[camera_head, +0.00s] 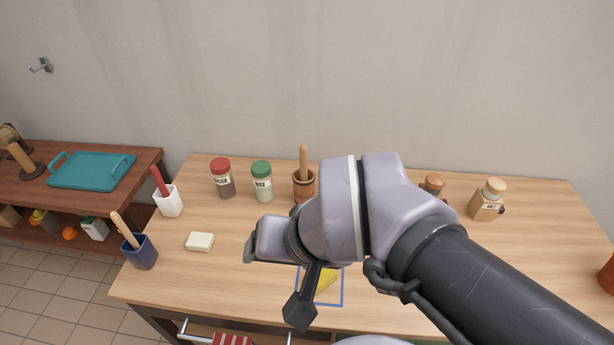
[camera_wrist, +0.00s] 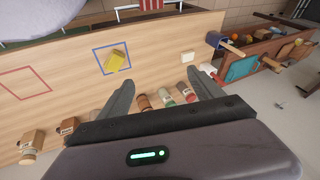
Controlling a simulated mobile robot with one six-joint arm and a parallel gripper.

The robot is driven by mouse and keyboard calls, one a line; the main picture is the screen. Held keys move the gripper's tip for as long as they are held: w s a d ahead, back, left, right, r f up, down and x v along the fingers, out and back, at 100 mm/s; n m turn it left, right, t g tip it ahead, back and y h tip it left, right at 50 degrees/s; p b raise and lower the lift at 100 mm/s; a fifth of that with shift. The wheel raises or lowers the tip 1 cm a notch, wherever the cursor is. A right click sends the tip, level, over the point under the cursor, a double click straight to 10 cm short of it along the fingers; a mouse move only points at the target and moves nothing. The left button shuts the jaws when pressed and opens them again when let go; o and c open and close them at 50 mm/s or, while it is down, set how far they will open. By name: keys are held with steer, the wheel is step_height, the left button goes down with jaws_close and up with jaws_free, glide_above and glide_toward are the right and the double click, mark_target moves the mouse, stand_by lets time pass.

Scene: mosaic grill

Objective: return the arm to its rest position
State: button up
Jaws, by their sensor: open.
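My arm (camera_head: 450,250) reaches in from the lower right of the head view and is bent over the wooden table (camera_head: 540,235). Its wrist hides part of the table's middle. In the wrist view my gripper (camera_wrist: 160,80) is open, its two fingers apart with nothing held between them. The fingertips do not show clearly in the head view. A yellow sponge-like block (camera_wrist: 116,61) lies inside a blue square outline (camera_wrist: 96,60); in the head view the wrist partly covers it (camera_head: 326,281).
Utensil cups (camera_head: 169,203) (camera_head: 141,253) and a white block (camera_head: 200,242) are left. A teal tray (camera_head: 92,171) lies on a side shelf.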

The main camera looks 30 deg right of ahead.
steer(key=shift+s+a+r+n, duration=0.4)
steer(key=shift+s+a+n, duration=0.1)
steer(key=shift+s, duration=0.1)
steer(key=shift+f+b, duration=0.75)
steer(key=shift+b, duration=0.05)
